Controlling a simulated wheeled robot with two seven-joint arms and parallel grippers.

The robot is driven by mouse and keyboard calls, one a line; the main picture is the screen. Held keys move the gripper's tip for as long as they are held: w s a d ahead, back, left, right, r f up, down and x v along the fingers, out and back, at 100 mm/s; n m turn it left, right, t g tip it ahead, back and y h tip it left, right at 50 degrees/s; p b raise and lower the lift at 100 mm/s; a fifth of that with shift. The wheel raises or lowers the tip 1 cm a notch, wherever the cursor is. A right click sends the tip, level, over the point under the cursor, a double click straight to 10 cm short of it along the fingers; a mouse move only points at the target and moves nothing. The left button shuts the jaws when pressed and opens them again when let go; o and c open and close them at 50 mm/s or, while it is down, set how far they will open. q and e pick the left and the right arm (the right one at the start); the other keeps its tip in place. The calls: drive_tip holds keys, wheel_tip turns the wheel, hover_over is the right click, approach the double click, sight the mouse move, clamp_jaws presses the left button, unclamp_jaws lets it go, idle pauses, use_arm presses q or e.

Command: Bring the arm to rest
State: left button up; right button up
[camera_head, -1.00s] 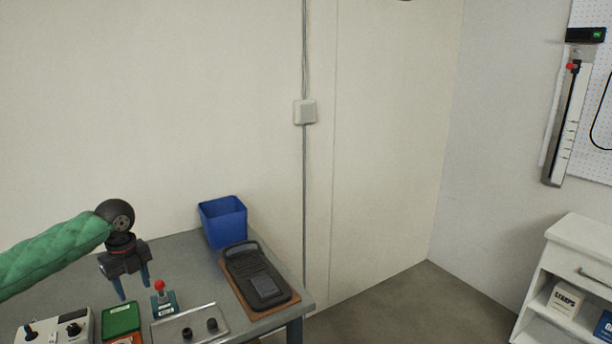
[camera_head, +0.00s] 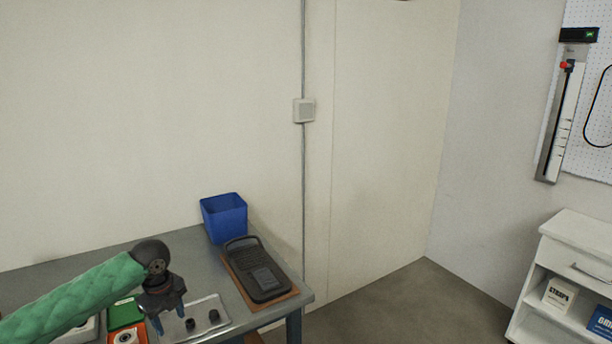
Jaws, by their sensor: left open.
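My left arm, in a green quilted sleeve, comes in from the lower left of the head view. My left gripper (camera_head: 170,322) points down over the front part of the grey table (camera_head: 191,262). Its blue fingers are apart with nothing visible between them. It is beside the clear tray (camera_head: 213,304), which bears two small black knobs (camera_head: 213,315). I cannot tell whether the fingers touch anything below. My right gripper is not in view.
A blue bin (camera_head: 224,218) stands at the table's back. Green and orange boxes (camera_head: 124,314) sit left of the gripper. A white shelf unit (camera_head: 577,245) stands far right, with open floor between.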

use_arm(q)
drive_tip(key=s+d+f+n+t+h, duration=0.1)
drive_tip(key=s+d+f+n, duration=0.3)
drive_tip(key=s+d+f, duration=0.4)
drive_tip(key=s+d+f+n+t+h, duration=0.1)
drive_tip(key=s+d+f+n, duration=0.3)
drive_tip(key=s+d+f, duration=0.55)
drive_tip(key=s+a+f+n+t+y, duration=0.1)
drive_tip(key=s+a+n, duration=0.1)
drive_tip(key=s+n, duration=0.6)
drive_tip(key=s+a+n+y, duration=0.1)
drive_tip(key=s+a+n, duration=0.1)
drive_tip(key=s+n, duration=0.6)
drive_tip(key=s+d+f, duration=0.1)
drive_tip(key=s+f, duration=0.1)
drive_tip(key=f, duration=1.2)
drive_tip(key=s+d+f+m+g, duration=0.1)
drive_tip(key=s+f, duration=0.1)
drive_tip(key=f, duration=1.2)
drive_tip(key=s+f+m+g, duration=0.1)
drive_tip(key=s+f, duration=0.2)
drive_tip(key=f, duration=1.1)
drive_tip(key=shift+d, duration=0.4)
drive_tip(key=shift+s, duration=0.1)
